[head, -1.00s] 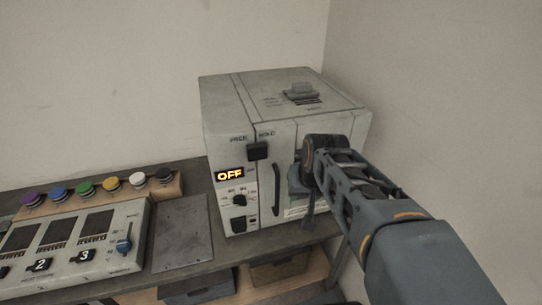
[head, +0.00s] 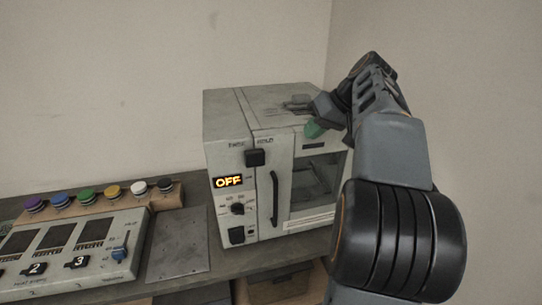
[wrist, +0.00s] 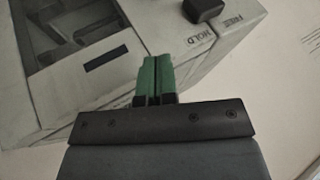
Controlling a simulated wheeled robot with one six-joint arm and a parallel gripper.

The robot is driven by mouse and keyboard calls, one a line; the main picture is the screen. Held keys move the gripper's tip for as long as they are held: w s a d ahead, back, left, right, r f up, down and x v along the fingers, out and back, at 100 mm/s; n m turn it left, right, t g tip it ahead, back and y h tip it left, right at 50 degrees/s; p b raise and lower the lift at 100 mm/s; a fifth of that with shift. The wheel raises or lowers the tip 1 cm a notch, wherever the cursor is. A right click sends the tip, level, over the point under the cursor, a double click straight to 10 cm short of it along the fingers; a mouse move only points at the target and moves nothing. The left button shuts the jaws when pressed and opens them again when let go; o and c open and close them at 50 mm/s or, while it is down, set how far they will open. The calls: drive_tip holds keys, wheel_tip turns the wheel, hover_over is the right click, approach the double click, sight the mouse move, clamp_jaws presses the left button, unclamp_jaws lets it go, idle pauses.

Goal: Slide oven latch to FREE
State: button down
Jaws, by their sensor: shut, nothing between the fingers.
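The oven (head: 228,120) stands on the bench with its door shut. Its latch is a black block (head: 255,157) high on the front, below the HOLD label and to the right of the FREE label. The latch also shows at the top of the wrist view (wrist: 203,10), near the HOLD print. My gripper (head: 315,129) is at the upper front of the oven, to the right of the latch and apart from it. In the wrist view its green fingers (wrist: 157,78) are together with nothing between them.
A vertical door handle (head: 274,198) sits below the latch, and a lit OFF display (head: 228,182) is left of it. A control panel (head: 75,245) and several coloured buttons stand to the left. Walls are behind and to the right.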

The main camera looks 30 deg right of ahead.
sight(277, 153)
drive_tip(key=shift+a, duration=0.15)
drive_tip(key=x, duration=0.3)
drive_tip(key=a+p+x, duration=0.1)
drive_tip(key=x, duration=0.3)
drive_tip(key=a+r+x, duration=0.1)
drive_tip(key=x, duration=0.3)
drive_tip(key=shift+w+a+p, duration=0.1)
drive_tip(key=shift+a+p, duration=0.15)
drive_tip(key=shift+p, duration=0.15)
drive_tip(key=shift+w+a, duration=0.1)
drive_tip(key=shift+a, duration=0.4)
